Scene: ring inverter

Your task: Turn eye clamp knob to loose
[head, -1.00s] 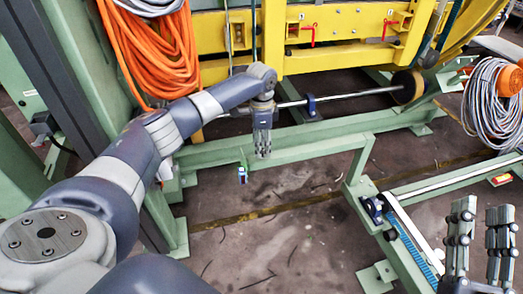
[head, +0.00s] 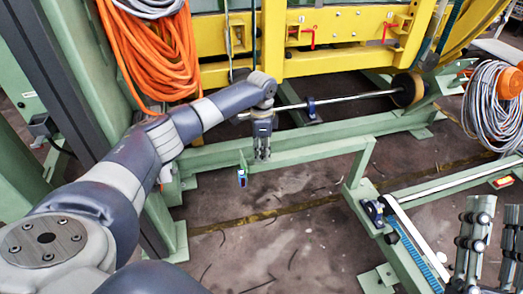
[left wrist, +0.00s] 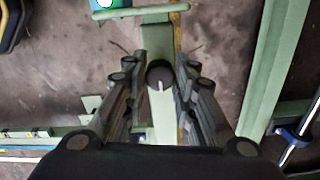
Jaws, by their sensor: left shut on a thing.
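The eye clamp knob (left wrist: 159,73) is a small round black knob with a white pointer mark, which points to the bottom of the left wrist view. My left gripper (left wrist: 159,80) has its fingers on both sides of the knob and is shut on it. In the head view my left gripper (head: 262,152) points down at the green beam below the yellow frame. The knob is hidden there. My right gripper (head: 494,222) is at the lower right, its fingers apart and nothing seen between them.
A green beam (head: 310,150) runs behind my left gripper. A small blue box (head: 242,179) hangs beside it. Orange cable (head: 155,55) hangs at the upper left, and a grey cable coil (head: 495,105) at the right. The floor (head: 270,240) in front is bare but for thin scraps.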

